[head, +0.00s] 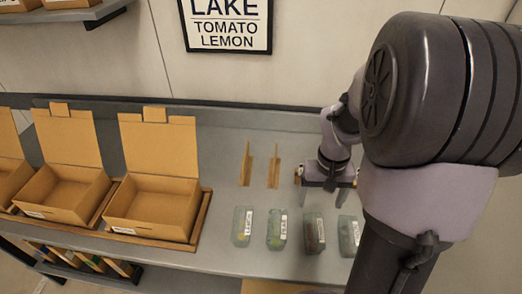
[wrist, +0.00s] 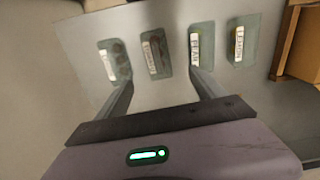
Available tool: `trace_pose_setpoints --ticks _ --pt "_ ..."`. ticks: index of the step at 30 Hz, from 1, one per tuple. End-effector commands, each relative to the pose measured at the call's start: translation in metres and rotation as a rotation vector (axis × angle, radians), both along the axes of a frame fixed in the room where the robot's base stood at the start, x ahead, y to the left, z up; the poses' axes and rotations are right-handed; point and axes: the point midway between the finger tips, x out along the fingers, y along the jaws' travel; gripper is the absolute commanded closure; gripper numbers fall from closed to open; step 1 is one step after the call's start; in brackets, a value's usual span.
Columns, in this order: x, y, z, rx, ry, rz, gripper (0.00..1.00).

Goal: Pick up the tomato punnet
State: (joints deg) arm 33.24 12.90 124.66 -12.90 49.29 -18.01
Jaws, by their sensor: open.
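Four clear green-tinted punnets lie in a row on the grey counter. The third from the left has dark reddish contents (head: 314,234) and shows second from the left in the wrist view (wrist: 155,55); its label is too blurred to read surely. The rightmost punnet (head: 349,236) is leftmost in the wrist view (wrist: 115,60), its label also unclear. I cannot tell for certain which is the tomato punnet. My gripper (head: 326,192) is open and empty, above the counter just behind these two. In the wrist view the dark reddish punnet lies ahead, between the fingers' lines (wrist: 162,78).
The other punnets read like lemon (head: 242,227) and pear (head: 277,230). Two thin tan upright dividers (head: 260,165) stand behind them. Open cardboard boxes (head: 150,210) stand at left. A wall sign (head: 228,25) reads LAKE, TOMATO, LEMON. Bare counter lies between boxes and punnets.

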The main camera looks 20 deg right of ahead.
Motion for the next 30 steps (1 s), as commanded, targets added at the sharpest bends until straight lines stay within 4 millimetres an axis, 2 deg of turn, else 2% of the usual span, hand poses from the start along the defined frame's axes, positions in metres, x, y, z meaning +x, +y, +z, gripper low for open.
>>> trace_pose_setpoints --ticks 3,5,12,15,23,27,30 --pt "0.000 -0.001 -0.004 0.001 0.003 0.001 0.21" --pt "-0.001 -0.001 -0.014 0.001 0.004 0.001 0.21" --pt "-0.001 0.000 -0.088 0.003 0.005 0.001 0.21" --pt "-0.001 0.000 -0.111 0.003 0.005 0.001 0.21" --pt "0.000 -0.002 -0.137 0.001 0.003 -0.001 0.21" --pt "0.001 -0.007 -0.167 0.002 0.004 -0.001 0.21" --pt "0.001 -0.007 -0.178 0.001 0.003 0.001 0.21"
